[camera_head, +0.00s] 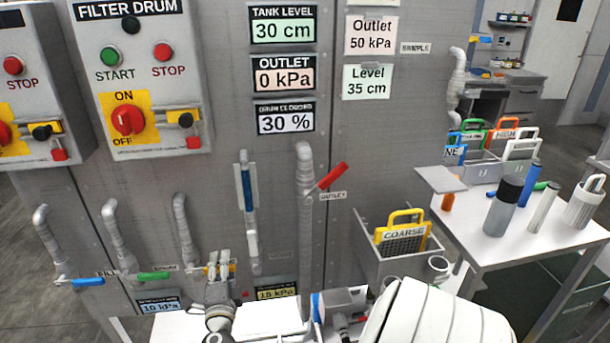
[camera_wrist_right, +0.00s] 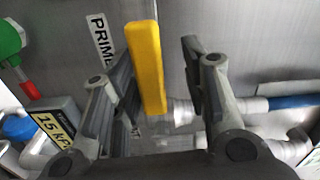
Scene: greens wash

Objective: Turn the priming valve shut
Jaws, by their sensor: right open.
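The priming valve's yellow handle (camera_head: 232,267) lies roughly level at the foot of a pipe on the grey tank wall, mostly covered by my right gripper (camera_head: 218,262). In the right wrist view the yellow handle (camera_wrist_right: 147,68) stands between the two open fingers of my right gripper (camera_wrist_right: 165,85). It lies very near or against the left finger, with a clear gap to the right finger. I cannot tell whether they touch. A label reading PRIME (camera_wrist_right: 103,38), partly hidden, is beside it. My left gripper does not show.
Blue (camera_head: 88,282) and green (camera_head: 153,275) valve handles are to the left. A blue level tube (camera_head: 247,188) and a red outlet handle (camera_head: 332,177) are to the right. A 15 kPa display (camera_head: 277,292) is close by. A side table (camera_head: 470,225) holds bottles.

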